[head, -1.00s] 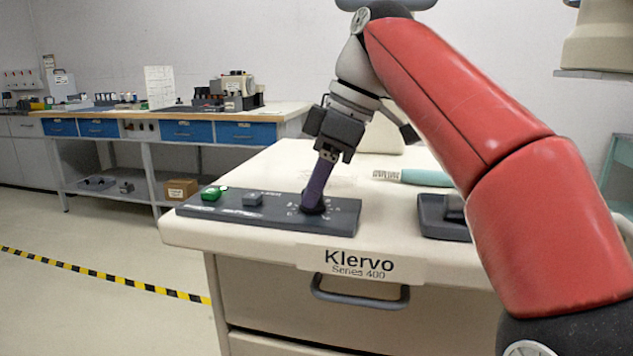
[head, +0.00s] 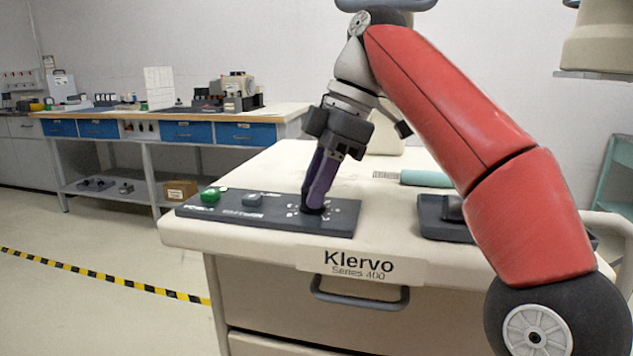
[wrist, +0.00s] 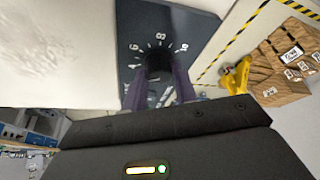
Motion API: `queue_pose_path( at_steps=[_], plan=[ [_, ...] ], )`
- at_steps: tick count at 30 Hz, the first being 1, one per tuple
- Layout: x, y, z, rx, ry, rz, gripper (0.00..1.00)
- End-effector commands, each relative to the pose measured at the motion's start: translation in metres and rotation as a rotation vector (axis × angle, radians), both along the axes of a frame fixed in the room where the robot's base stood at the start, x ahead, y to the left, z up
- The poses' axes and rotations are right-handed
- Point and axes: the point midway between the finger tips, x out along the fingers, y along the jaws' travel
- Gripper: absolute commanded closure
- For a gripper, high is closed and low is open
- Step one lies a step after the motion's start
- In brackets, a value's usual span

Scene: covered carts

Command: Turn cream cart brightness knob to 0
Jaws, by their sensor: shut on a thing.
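The cream cart (head: 250,215) labelled "Klervo Series 400" stands in front of me. A dark control panel (head: 235,217) lies on its top at the left, with a round dial of white marks. My gripper (head: 314,205) points down at the dial, its purple fingers shut on the dark knob at the dial's middle. The fingers hide most of the knob. In the wrist view the panel (wrist: 190,25) shows digits such as 6 and 8 around the black knob (wrist: 158,58). I cannot tell where the knob points.
A green button (head: 210,196) and a grey button (head: 252,200) sit on the panel's left part. A dark tray (head: 445,225) and a teal-handled brush (head: 425,178) lie to the right. A workbench (head: 180,125) stands behind at the left.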

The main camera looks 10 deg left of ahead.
Motion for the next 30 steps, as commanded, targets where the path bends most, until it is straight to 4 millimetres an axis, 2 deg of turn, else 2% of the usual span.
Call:
queue_pose_path(
  at_steps=[6, 7, 11, 30],
  plan=[
    [0.0001, -0.0001, 0.0, -0.001, -0.001, -0.001, 0.95],
    [0.0001, -0.0001, 0.0, -0.001, -0.001, -0.001, 0.68],
    [0.0, 0.0, -0.0001, -0.001, -0.001, -0.001, 0.51],
    [-0.0007, 0.0002, 0.0002, -0.002, -0.001, -0.017, 0.5]
  ],
)
